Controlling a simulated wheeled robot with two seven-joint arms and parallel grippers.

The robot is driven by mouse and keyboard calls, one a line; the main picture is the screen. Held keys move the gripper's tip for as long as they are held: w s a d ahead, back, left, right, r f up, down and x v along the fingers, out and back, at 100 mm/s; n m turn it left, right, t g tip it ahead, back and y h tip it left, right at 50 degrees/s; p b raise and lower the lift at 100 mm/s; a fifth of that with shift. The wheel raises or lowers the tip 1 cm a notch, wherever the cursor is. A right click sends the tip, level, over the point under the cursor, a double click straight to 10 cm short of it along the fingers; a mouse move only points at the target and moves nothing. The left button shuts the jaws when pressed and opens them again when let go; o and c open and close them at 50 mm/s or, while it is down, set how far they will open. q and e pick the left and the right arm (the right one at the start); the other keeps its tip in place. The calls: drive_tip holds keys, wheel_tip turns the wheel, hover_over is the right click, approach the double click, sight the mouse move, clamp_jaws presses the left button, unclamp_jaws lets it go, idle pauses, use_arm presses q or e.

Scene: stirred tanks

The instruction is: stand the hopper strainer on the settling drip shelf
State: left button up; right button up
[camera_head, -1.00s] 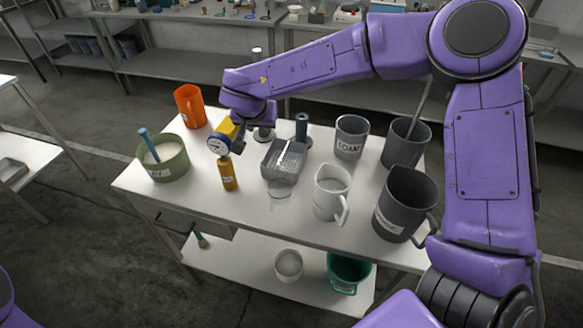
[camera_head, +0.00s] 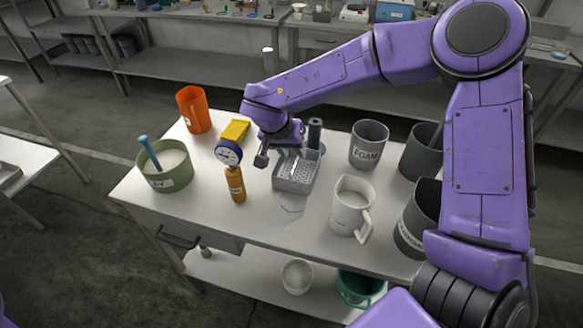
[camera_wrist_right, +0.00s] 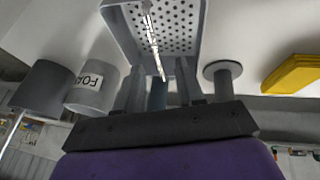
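A grey perforated rectangular tray (camera_head: 296,184) stands mid-table, with a thin bright rod lying across it. It also shows at the top of the right wrist view (camera_wrist_right: 193,30). I cannot tell whether it is the hopper strainer or the settling drip shelf, and I cannot clearly identify the other. My right gripper (camera_head: 276,157) is over the tray's far left side. In the right wrist view its fingers (camera_wrist_right: 160,85) are apart, with a blue-grey post (camera_wrist_right: 158,96) seen between them; nothing is visibly gripped. My left gripper is out of view.
A dark post (camera_head: 314,133) stands behind the tray. A yellow block (camera_head: 235,131), round gauge (camera_head: 228,153) and amber bottle (camera_head: 236,186) are left. The FOAM mug (camera_head: 367,145) and white jug (camera_head: 350,204) are right. A green bowl (camera_head: 165,169) and orange cup (camera_head: 193,110) stand farther left.

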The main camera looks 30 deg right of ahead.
sight(297, 159)
drive_tip(key=shift+s+d+f, duration=0.5)
drive_tip(key=shift+f, duration=0.25)
drive_tip(key=x, duration=0.3)
drive_tip(key=w+x, duration=0.1)
drive_tip(key=x, duration=0.1)
drive_tip(key=shift+a+f+p, duration=0.15)
drive_tip(key=shift+a+p, duration=0.15)
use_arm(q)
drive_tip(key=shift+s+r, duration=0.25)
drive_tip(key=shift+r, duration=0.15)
use_arm(e)
drive_tip(key=shift+s, duration=0.25)
drive_tip(key=shift+w, duration=0.1)
use_arm(q)
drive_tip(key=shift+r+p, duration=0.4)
drive_tip(key=shift+p, duration=0.05)
use_arm(e)
drive_tip(key=shift+f, duration=0.15)
drive_tip(key=shift+c, duration=0.3)
clamp_jaws()
